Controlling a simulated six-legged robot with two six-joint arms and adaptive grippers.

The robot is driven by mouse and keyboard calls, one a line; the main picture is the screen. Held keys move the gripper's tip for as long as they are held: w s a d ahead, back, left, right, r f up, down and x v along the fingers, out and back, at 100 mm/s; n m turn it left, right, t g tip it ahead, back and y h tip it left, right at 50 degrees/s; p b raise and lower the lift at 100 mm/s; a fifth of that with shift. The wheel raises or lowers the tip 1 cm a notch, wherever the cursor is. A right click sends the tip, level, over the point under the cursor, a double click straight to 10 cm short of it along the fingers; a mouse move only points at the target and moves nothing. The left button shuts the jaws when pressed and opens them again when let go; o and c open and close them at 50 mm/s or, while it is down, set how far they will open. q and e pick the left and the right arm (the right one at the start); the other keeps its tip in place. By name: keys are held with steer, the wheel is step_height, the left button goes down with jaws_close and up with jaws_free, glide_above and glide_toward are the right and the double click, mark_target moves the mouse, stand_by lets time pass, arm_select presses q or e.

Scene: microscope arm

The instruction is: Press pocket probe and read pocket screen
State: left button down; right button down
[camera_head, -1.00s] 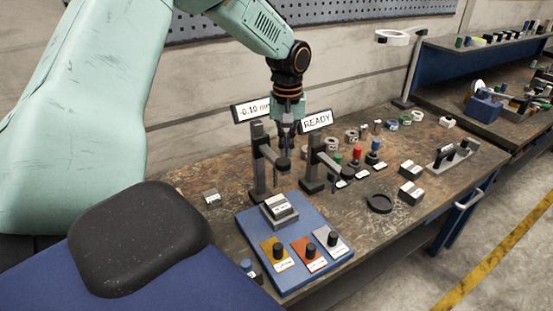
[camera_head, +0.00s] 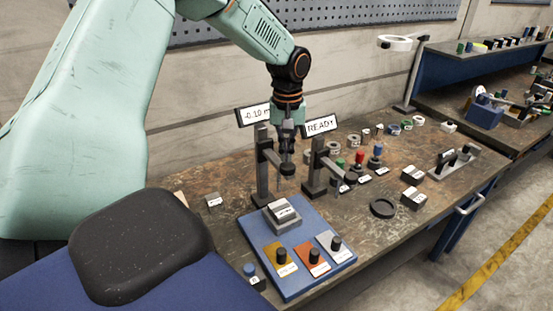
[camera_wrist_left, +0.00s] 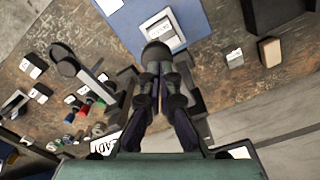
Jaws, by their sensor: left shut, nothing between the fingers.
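Two dark stands with probe arms rise from the bench behind a blue board (camera_head: 310,278). The left stand (camera_head: 262,165) carries a screen (camera_head: 255,115) reading about -0.10, partly hidden by my left arm. The right stand (camera_head: 316,168) carries a screen (camera_head: 320,125) reading READY. My left gripper (camera_head: 287,152) points down, shut and empty, at the left stand's probe (camera_head: 287,170). In the left wrist view its fingers (camera_wrist_left: 160,85) meet over the round dark probe top (camera_wrist_left: 155,54); contact cannot be told. A grey labelled block (camera_head: 283,214) sits on the board below. My right gripper is not in view.
The board also holds orange, red and grey plates with black knobs (camera_head: 313,256). A black ring (camera_head: 382,208), small labelled blocks (camera_head: 413,175) and coloured pegs (camera_head: 375,152) lie to the right. A pegboard wall is behind.

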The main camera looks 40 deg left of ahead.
mark_target(287, 166)
arm_select(q)
steer(key=shift+d, duration=0.2)
steer(key=shift+w+d, duration=0.15)
steer(key=shift+w, duration=0.1)
steer(key=shift+f, duration=0.3)
steer(key=shift+s+a+f, duration=0.2)
steer(key=shift+a+f, duration=0.1)
steer(key=shift+f, duration=0.05)
steer(key=shift+w+d+f+b, duration=0.1)
steer(key=shift+d+f+b, duration=0.1)
steer(key=shift+f, duration=0.15)
steer(key=shift+w+d+f+b, duration=0.1)
steer(key=shift+f+b, duration=0.1)
steer(key=shift+f, duration=0.15)
steer(key=shift+s+a+f, duration=0.2)
steer(key=shift+f, duration=0.5)
steer(key=shift+f+b, duration=0.8)
steer(key=shift+f, duration=1)
steer(key=shift+s+d, duration=0.1)
